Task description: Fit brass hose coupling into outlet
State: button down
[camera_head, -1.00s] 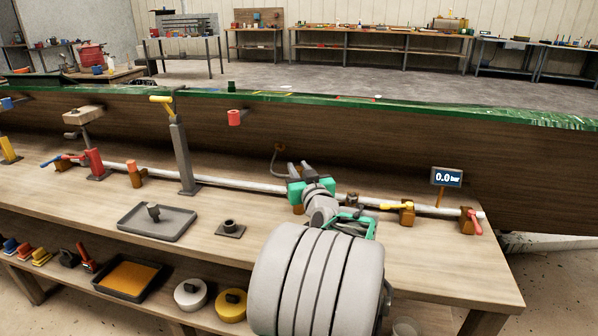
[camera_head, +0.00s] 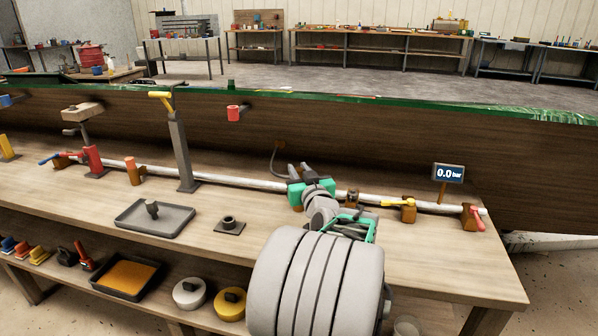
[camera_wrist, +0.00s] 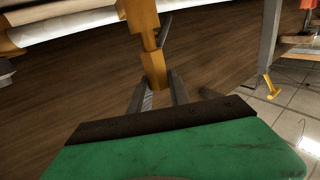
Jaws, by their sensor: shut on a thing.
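In the wrist view the brass hose coupling (camera_wrist: 155,70) is a yellow-brown piece between the two grey fingers of my gripper (camera_wrist: 160,92), which is shut on it. A larger brass fitting (camera_wrist: 138,15), apparently the outlet, is in line above it near a white pipe. A narrow neck shows between the two, and I cannot tell whether it is a seated joint. In the head view my gripper (camera_head: 301,170) is at the white pipe (camera_head: 235,181), towards the back of the bench. My arm and the green gripper body hide the coupling there.
The wooden bench (camera_head: 420,262) carries a grey tray (camera_head: 155,222), a small square plate (camera_head: 229,227), a grey post (camera_head: 182,150) and valves along the pipe. A display (camera_head: 449,173) reads 0.0 bar. The dark hull side (camera_head: 380,145) stands close behind. The front right bench top is clear.

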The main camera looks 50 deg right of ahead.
jog(key=shift+f+b, duration=1.05)
jog(key=shift+b, duration=0.1)
jog(key=c, duration=1.1)
grip_release()
jog(key=v, duration=0.8)
jog(key=shift+w+p, duration=0.1)
jog(key=shift+p, duration=0.2)
